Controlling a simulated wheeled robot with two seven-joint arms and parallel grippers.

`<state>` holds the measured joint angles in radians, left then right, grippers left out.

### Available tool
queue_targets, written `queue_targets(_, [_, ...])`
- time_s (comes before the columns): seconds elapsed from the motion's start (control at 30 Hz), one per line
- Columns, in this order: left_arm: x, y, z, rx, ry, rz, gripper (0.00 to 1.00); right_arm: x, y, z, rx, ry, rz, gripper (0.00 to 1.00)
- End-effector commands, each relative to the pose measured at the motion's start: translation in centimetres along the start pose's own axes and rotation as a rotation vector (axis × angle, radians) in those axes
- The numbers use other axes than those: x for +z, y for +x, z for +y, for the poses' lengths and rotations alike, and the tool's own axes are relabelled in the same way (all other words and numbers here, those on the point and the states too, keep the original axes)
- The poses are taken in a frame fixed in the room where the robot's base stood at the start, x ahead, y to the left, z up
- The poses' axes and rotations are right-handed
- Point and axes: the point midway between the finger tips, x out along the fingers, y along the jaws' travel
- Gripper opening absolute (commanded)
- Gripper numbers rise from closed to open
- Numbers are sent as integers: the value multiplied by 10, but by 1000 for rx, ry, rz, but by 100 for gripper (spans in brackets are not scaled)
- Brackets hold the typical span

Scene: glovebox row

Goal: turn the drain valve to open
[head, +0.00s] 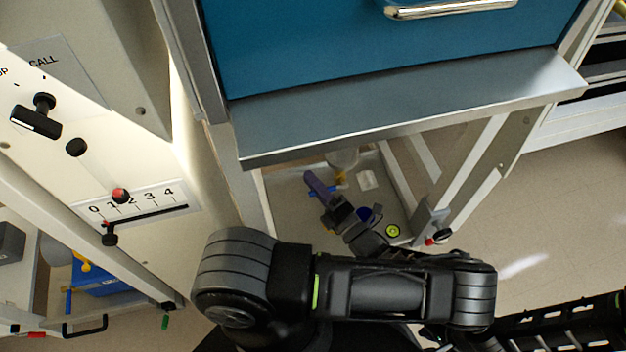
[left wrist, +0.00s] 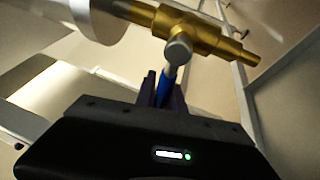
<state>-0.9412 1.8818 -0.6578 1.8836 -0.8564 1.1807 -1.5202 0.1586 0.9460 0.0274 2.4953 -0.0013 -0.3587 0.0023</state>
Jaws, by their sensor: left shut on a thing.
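The drain valve has a brass body (left wrist: 205,32) with a round grey stem cap and a blue lever (left wrist: 168,80), seen close in the left wrist view. In the head view a little of its brass (head: 341,178) and blue lever (head: 329,192) show below the bench. My left gripper (head: 319,185) reaches under the bench from below. Its purple fingers (left wrist: 164,88) are shut on the blue lever, one on each side. The fingers hide part of the lever. My right gripper is not in view.
The grey bench edge (head: 410,112) and blue cabinet (head: 390,45) overhang the valve. A frame leg (head: 470,165) stands at right. A white panel (head: 110,165) with knobs and a 0–4 slider scale stands at left. A white pipe end (left wrist: 95,15) adjoins the valve.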

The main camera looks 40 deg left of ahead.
Motion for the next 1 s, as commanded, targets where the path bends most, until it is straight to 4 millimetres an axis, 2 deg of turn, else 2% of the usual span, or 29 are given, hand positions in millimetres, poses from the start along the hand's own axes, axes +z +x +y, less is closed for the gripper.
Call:
queue_targets(0.7, [3,-8,-32,-175,-417,91,0,0,-9,-4,0,-1,0,36])
queue_targets(1.0, [5,-11,-40,-216,-517,112,0,0,-11,-4,0,-1,0,36])
